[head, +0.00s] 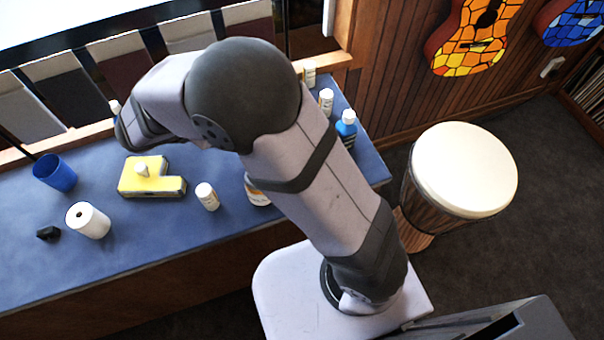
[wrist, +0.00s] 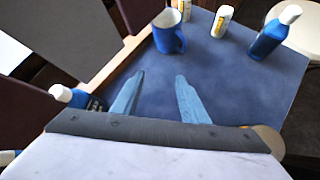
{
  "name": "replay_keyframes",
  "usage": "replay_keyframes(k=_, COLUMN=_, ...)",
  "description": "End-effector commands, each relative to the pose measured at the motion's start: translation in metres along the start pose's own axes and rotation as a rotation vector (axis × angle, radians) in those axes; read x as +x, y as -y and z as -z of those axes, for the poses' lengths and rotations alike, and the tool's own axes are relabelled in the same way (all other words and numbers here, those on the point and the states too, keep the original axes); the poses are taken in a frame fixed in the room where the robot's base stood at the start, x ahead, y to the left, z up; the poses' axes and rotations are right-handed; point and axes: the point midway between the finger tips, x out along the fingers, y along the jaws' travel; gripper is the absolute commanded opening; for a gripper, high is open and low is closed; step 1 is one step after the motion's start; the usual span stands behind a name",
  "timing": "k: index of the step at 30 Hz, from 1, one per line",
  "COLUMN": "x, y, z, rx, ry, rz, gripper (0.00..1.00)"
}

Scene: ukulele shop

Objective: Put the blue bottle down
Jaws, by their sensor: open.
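A blue bottle (head: 346,130) with a white cap stands upright near the right end of the blue counter (head: 130,245). It also shows at the upper right in the wrist view (wrist: 268,40). My gripper (wrist: 160,76) is open above the counter, with nothing between its fingers, apart from this bottle. A second bottle (wrist: 76,97), with a white cap, blue shoulder and dark label, is left of the fingers in the wrist view, partly hidden by my gripper. In the head view my arm hides the fingers.
A blue mug (wrist: 168,32) stands beyond the fingers, with white bottles (wrist: 222,21) near it. A yellow block (head: 150,180), white roll (head: 88,220), blue cup (head: 55,173) and white bottle (head: 207,196) occupy the left counter. A drum (head: 465,168) stands right. Bare counter lies beneath the fingers.

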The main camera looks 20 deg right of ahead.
Motion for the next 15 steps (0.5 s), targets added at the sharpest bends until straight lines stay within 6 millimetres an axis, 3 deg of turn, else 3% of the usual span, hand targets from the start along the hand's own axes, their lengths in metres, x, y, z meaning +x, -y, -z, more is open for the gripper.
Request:
replay_keyframes(k=1, x=0.014, y=0.037, z=-0.017, rx=0.162, ry=-0.051, rz=0.105, gripper=0.40)
replay_keyframes(k=2, x=0.019, y=0.059, z=-0.022, rx=0.265, ry=-0.084, rz=0.168, gripper=0.40)
replay_keyframes(k=6, x=0.025, y=0.152, z=-0.028, rx=0.779, ry=-0.197, rz=0.454, gripper=0.40)
replay_keyframes(k=10, x=0.013, y=0.209, z=-0.018, rx=1.235, ry=-0.244, rz=0.678, gripper=0.40)
replay_keyframes(k=15, x=-0.002, y=0.244, z=-0.004, rx=1.679, ry=-0.251, rz=0.877, gripper=0.40)
